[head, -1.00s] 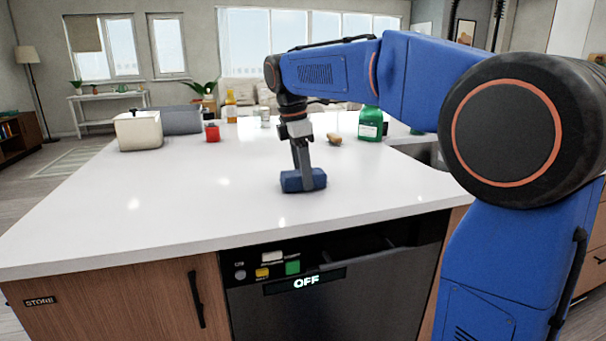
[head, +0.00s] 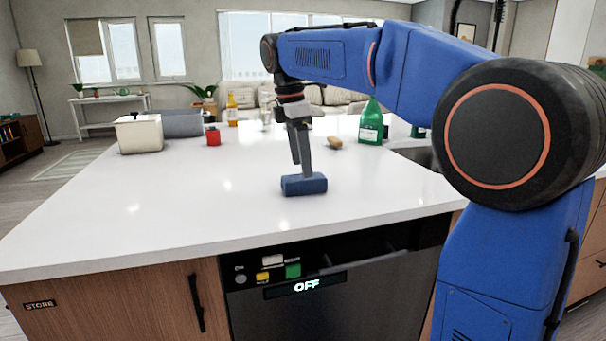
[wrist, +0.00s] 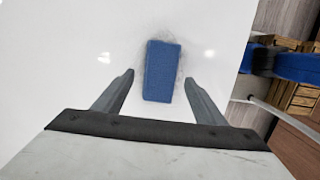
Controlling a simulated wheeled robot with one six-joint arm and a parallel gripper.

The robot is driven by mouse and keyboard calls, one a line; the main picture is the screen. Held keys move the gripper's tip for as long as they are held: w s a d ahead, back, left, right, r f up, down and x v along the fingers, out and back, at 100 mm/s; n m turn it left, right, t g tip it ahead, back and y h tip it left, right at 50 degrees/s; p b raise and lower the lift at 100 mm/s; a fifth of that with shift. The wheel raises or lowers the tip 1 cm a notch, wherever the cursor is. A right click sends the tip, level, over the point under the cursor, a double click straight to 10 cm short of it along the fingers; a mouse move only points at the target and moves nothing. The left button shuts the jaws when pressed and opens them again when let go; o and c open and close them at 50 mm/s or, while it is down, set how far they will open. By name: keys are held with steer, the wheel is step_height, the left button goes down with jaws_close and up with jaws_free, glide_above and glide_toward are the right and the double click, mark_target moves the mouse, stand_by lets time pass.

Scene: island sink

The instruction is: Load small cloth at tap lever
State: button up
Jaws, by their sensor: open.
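The small cloth, a blue folded block (head: 304,185), lies on the white island counter (head: 190,205). It also shows in the wrist view (wrist: 161,70). My gripper (head: 300,166) is open above the cloth and holds nothing. In the wrist view its two fingers (wrist: 160,77) are spread, with gaps on both sides of the cloth. I cannot make out the tap lever in either view; my arm covers part of the counter's right side.
A green bottle (head: 370,125) and a small brown item (head: 335,143) stand behind my gripper, near the sink (head: 418,156). The left counter is clear.

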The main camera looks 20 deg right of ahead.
mark_target(297, 177)
step_height(297, 177, up, 7)
steer(key=a, duration=0.1)
steer(key=shift+f, duration=0.1)
